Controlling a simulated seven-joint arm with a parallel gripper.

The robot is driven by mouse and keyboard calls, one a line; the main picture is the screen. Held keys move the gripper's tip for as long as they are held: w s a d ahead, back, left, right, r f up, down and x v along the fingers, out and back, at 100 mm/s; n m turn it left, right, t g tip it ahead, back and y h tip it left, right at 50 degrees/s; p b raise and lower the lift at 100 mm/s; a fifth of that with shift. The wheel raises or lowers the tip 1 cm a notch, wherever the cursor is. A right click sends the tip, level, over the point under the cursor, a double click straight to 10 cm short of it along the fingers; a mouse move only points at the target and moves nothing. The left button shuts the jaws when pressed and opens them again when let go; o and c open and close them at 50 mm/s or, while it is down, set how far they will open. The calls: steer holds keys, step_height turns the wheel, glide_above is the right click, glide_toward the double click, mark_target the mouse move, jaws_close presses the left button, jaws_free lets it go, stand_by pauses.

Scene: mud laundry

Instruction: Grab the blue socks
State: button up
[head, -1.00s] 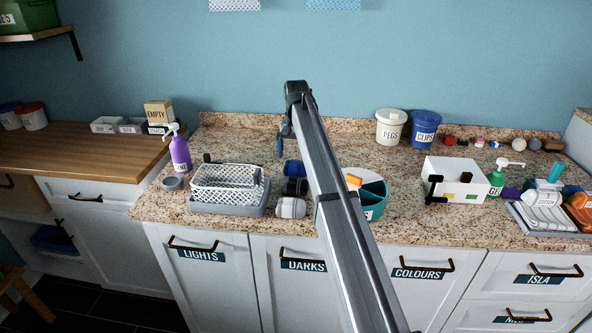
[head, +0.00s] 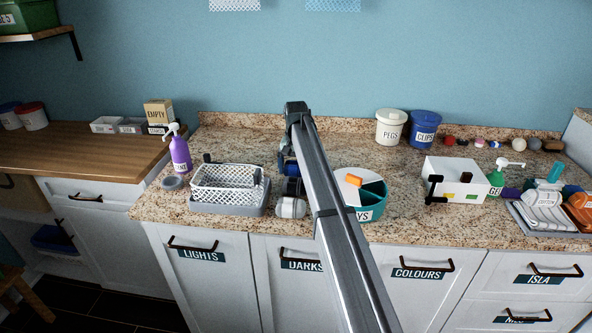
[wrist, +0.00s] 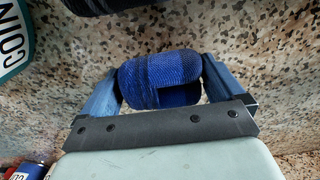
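The blue socks, a rolled bundle, lie on the speckled counter, partly hidden by my arm in the head view (head: 291,169). In the wrist view the blue socks (wrist: 158,76) sit between the two blue fingers of my gripper (wrist: 160,85). The fingers are spread wide, one on each side of the bundle, very near its sides; I cannot tell if they touch it. In the head view my gripper (head: 284,160) is low at the socks, mostly hidden behind my arm.
A dark sock roll (head: 292,187) and a grey one (head: 291,208) lie in a row in front of the blue socks. A white basket (head: 226,183) stands to the left, a teal divided tub (head: 372,205) to the right.

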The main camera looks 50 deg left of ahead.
steer(key=c, duration=0.5)
